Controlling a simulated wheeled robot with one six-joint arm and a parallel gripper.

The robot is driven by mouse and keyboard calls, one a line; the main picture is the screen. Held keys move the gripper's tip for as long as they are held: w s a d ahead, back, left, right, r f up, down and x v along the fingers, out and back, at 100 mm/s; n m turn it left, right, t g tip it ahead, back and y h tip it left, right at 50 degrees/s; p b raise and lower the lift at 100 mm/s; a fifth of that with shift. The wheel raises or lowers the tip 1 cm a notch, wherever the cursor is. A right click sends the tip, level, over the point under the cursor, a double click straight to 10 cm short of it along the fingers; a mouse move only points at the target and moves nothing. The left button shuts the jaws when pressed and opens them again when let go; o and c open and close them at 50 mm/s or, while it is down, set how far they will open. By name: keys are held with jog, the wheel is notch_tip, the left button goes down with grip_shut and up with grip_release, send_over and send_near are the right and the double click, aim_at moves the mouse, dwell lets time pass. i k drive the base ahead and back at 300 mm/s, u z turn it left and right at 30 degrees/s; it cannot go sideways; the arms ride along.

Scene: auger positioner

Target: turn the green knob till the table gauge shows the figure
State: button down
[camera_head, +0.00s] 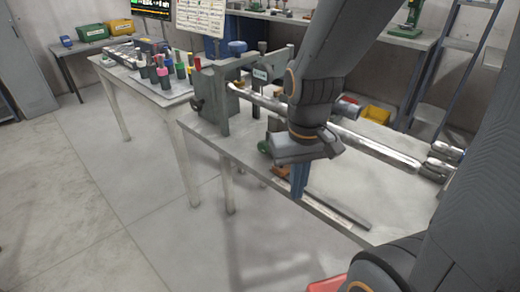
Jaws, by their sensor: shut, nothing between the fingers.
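My gripper (298,188) points down at the front edge of the workbench, its blue fingers together and empty. A small green round part (264,147), which looks like the green knob, shows just left of my gripper at the bench edge. It is partly hidden by my gripper body, and the fingers are apart from it in the picture. The grey positioner frame (222,100) stands on the bench behind, with a long shiny shaft (375,148) running right from it. A small pale plate (260,74) is on the frame; no figure is readable and I cannot tell which part is the gauge.
The workbench (205,128) has a dark bar (335,212) along its front edge. A yellow bin (376,115) lies behind the shaft. A second table at left holds several coloured-capped holders (163,78). A red object (326,285) is low in front. The floor at left is clear.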

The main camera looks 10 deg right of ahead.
aim_at(262, 145)
jog(key=k, duration=1)
jog(key=u, duration=1.6)
jog(key=i, duration=1.25)
jog(key=z, duration=2.3)
